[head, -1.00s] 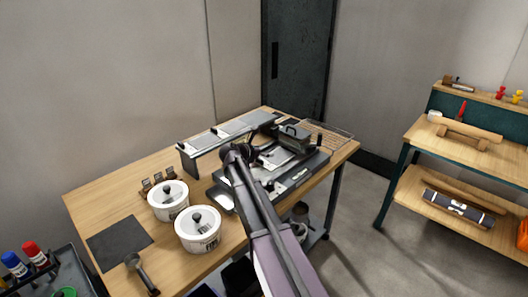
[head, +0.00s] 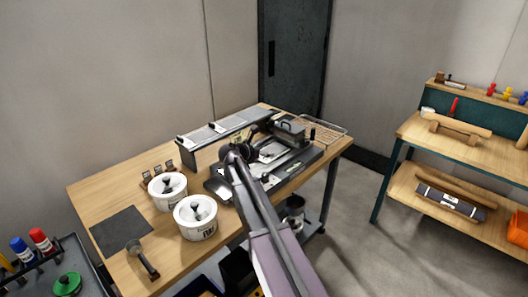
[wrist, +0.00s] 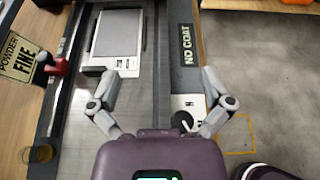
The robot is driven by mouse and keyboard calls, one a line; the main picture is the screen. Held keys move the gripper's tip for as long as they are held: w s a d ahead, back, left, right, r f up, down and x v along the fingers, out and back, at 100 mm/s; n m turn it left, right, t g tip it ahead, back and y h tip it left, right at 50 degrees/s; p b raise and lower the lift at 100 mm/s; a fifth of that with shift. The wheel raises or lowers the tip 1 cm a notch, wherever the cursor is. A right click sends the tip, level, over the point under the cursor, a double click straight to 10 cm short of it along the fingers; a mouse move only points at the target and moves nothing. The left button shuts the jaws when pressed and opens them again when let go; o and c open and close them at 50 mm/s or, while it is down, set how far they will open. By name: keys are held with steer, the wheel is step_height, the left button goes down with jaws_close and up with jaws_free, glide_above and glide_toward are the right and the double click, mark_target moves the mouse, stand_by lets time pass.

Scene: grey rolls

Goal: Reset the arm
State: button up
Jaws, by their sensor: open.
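My arm reaches from the bottom of the head view over the wooden table to the dark flat machine (head: 290,178). My gripper shows in the wrist view (wrist: 160,76) with its two grey fingers spread wide apart and nothing between them. It is above the machine's dark bed, which carries a grey plate (wrist: 117,33) and a "NO COAT" label (wrist: 187,45). A black knob (wrist: 182,120) is near the right finger. In the head view my arm hides part of the machine and the gripper's fingers are hard to make out.
Two white lidded tubs (head: 195,218), a dark mat (head: 121,231) and a dark-handled tool (head: 143,260) are on the table's left part. A long raised rack (head: 225,136) stands behind the machine. A workbench (head: 470,140) is at the right, with open floor between.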

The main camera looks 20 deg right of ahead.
stand_by(0.3)
steer(key=s+f+m+y, duration=0.1)
steer(key=s+m, duration=0.1)
steer(key=s+a+m+g+p, duration=0.1)
steer(key=s+m, duration=0.1)
steer(key=s, duration=0.1)
steer(key=s+a+f+m+y, duration=0.1)
steer(key=s+m, duration=0.1)
steer(key=s, duration=0.1)
steer(key=shift+a+f+g+y+p, duration=0.15)
steer(key=shift+f+g+y+p, duration=0.15)
steer(key=shift+p, duration=0.1)
steer(key=s+a+f+m+g+y+p, duration=0.1)
steer(key=s+a+m+g+y+p, duration=0.1)
steer(key=s+a+m+y, duration=0.2)
steer(key=s+a+f+m+g+y+p, duration=0.1)
steer(key=s+a+m+g+y+p, duration=0.1)
steer(key=s+a+m+y, duration=0.3)
steer(key=s+a+m, duration=0.2)
steer(key=s+m, duration=0.2)
steer(key=s, duration=0.2)
steer(key=s+a+m, duration=0.2)
steer(key=s+m, duration=0.2)
steer(key=s, duration=0.3)
steer(key=shift+s+a+f+m, duration=0.15)
steer(key=shift+a+f+m, duration=0.15)
steer(key=shift+a, duration=0.05)
